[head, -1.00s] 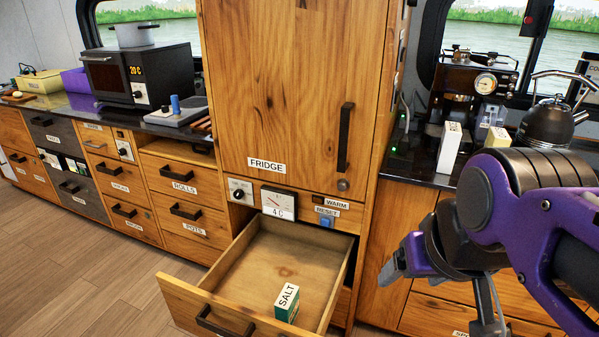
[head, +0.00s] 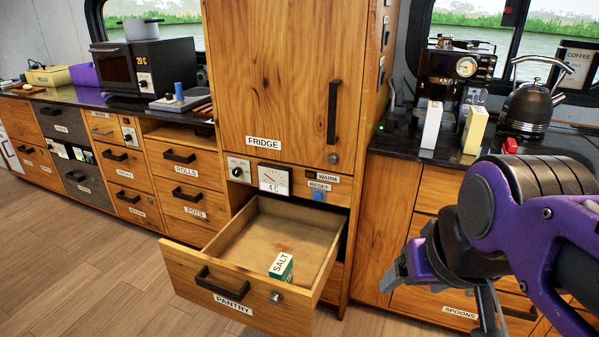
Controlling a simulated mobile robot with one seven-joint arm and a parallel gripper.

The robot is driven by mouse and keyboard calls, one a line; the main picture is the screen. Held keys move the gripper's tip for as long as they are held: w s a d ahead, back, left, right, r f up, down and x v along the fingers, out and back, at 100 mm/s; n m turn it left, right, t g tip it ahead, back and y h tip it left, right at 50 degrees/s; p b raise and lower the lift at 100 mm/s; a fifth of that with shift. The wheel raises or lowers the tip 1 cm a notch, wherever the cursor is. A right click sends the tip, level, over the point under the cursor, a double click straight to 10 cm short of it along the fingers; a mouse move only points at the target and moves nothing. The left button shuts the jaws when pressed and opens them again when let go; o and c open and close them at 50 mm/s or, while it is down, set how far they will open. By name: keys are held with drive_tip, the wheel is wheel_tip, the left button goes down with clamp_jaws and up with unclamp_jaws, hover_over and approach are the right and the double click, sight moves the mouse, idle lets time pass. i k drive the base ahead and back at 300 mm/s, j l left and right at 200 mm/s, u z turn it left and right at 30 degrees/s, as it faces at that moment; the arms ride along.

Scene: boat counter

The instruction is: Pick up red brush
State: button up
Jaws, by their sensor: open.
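A small red object (head: 510,146) sits on the dark counter at the right, in front of the kettle and just above my arm. It is too small to tell whether it is the red brush. No other red brush is clear in view. My gripper (head: 440,298) is open and hangs at the lower right, in front of the wooden cabinet fronts. It is well below and left of the red object, with nothing visible between its fingers. Part of the gripper is hidden behind its own wrist.
The pantry drawer (head: 190,283) stands pulled out under the fridge, with a salt box (head: 281,266) inside. The right counter holds a kettle (head: 529,108), a coffee machine (head: 455,75), a white box (head: 431,125) and a yellow box (head: 475,130). Floor at the left is clear.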

sight(510, 147)
drive_tip(key=z, duration=1.05)
drive_tip(key=i+l, duration=0.15)
drive_tip(key=i, duration=0.25)
drive_tip(key=i+l+u, duration=0.15)
drive_tip(key=i, duration=0.25)
